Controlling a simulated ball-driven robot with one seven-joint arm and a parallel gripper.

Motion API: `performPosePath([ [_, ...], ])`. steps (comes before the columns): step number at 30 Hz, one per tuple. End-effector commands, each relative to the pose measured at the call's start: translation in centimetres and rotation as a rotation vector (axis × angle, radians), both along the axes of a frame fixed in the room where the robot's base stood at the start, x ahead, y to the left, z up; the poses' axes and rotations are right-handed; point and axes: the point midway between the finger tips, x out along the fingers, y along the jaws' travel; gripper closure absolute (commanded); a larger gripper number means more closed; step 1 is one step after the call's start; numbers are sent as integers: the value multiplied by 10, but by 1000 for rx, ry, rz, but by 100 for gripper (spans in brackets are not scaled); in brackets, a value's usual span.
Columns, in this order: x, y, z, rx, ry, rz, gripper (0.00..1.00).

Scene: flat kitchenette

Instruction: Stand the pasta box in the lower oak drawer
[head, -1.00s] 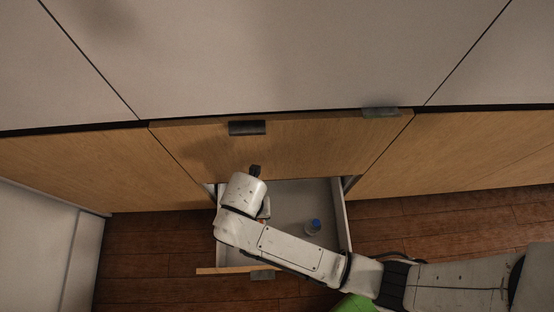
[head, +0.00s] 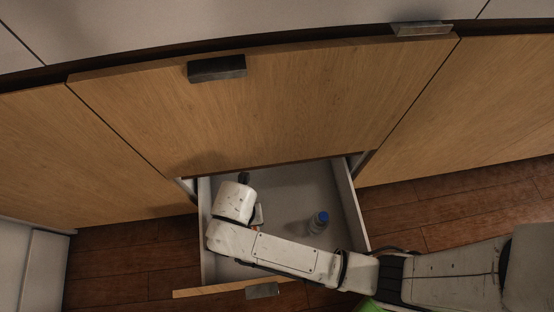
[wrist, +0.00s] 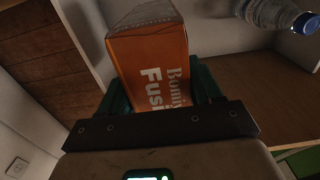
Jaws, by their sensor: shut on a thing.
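The pasta box is orange with white lettering (wrist: 150,70) and shows in the wrist view between the two green fingers. My gripper (wrist: 163,88) is shut on it. In the head view, my wrist is over the left part of the open lower oak drawer (head: 352,205) and hides the box and the fingers. The drawer has pale walls and an oak front (head: 215,292). I cannot tell whether the box touches the drawer floor.
A clear bottle with a blue cap (head: 318,222) stands in the drawer, right of my wrist; it also shows in the wrist view (wrist: 268,13). The drawer floor around it is clear. A closed oak front with a dark handle (head: 217,68) is above the drawer.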

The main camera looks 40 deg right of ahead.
Motion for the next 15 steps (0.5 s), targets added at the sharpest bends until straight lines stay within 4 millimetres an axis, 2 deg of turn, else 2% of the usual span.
performPosePath([
  [1,1,0,-15,1,-3,0,100],
  [4,1,0,-25,1,-3,0,100],
  [15,1,0,-37,0,-1,0,100],
])
